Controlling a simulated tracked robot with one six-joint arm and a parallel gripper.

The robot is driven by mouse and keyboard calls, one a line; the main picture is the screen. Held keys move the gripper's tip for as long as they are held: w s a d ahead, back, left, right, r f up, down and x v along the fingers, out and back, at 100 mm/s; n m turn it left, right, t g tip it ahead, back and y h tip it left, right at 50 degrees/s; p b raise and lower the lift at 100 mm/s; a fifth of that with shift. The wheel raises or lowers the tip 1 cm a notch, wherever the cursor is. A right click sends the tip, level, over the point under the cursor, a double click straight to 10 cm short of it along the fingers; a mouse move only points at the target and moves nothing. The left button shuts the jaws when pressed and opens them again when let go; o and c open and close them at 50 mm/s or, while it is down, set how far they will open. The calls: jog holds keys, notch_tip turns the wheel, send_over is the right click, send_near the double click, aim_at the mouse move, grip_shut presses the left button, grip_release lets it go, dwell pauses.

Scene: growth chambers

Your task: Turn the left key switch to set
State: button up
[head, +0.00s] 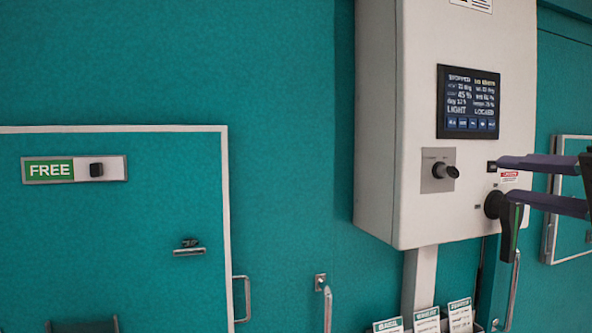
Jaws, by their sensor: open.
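A white control cabinet (390,130) hangs on the teal wall in the head view. On its front, below the screen, a black key switch (446,171) sticks out from a square grey plate (434,185). Its marks are too small to read. I see no second key switch clearly. My gripper (504,180) reaches in from the right edge with two dark fingers, one above the other. It is open, with nothing seen between the fingers. The fingertips are to the right of the key switch and apart from it in the picture.
A dark screen (469,102) shows "STOPPED" and "LOCKED". A black handle (509,226) hangs below my fingers. Several cards (427,319) stand under the cabinet. At left is a teal door (120,235) with a green "FREE" sign (49,170). The wall between is mostly bare.

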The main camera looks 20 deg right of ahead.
aim_at(455, 171)
jog(key=shift+w, duration=0.15)
jog(key=shift+w+a, duration=0.2)
jog(key=shift+w, duration=6.55)
jog(key=shift+c, duration=0.6)
grip_shut()
